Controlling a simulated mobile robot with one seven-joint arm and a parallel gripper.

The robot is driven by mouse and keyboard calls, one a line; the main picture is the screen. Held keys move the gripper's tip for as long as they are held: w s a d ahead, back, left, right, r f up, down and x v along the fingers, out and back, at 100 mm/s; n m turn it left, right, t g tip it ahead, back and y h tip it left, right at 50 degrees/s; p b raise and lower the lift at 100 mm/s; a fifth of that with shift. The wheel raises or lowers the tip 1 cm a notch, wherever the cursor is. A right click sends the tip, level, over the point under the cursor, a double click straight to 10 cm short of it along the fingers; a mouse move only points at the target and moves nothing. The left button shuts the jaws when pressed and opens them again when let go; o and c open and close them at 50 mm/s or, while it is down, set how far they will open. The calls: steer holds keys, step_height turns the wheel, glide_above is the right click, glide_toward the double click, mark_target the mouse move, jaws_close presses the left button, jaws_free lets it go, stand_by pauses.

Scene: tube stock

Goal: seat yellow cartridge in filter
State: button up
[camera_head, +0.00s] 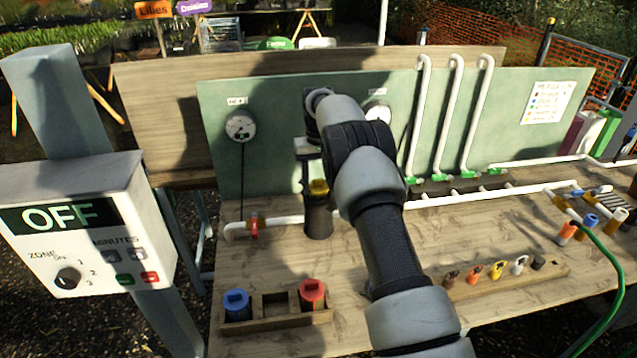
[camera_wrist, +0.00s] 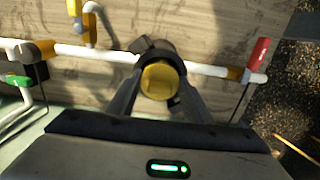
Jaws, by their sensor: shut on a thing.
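The yellow cartridge (camera_head: 319,186) is upright at the mouth of the dark filter housing (camera_head: 318,218) on the workbench. Its round yellow top also shows in the wrist view (camera_wrist: 160,80), between my two fingers. My gripper (camera_wrist: 160,88) is shut on the cartridge from above. In the wrist view the dark housing rim (camera_wrist: 157,47) shows around and behind the cartridge. Most of the cartridge's body is hidden, and I cannot tell how deep it sits.
A wooden rack (camera_head: 273,319) at the front holds a blue cartridge (camera_head: 237,304) and a red cartridge (camera_head: 312,293), with an empty middle slot. White pipe (camera_head: 280,221) runs beside the filter. A green panel with gauges (camera_head: 240,126) stands behind. A control box (camera_head: 85,225) is left.

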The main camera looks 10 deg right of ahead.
steer(key=shift+f, duration=0.45)
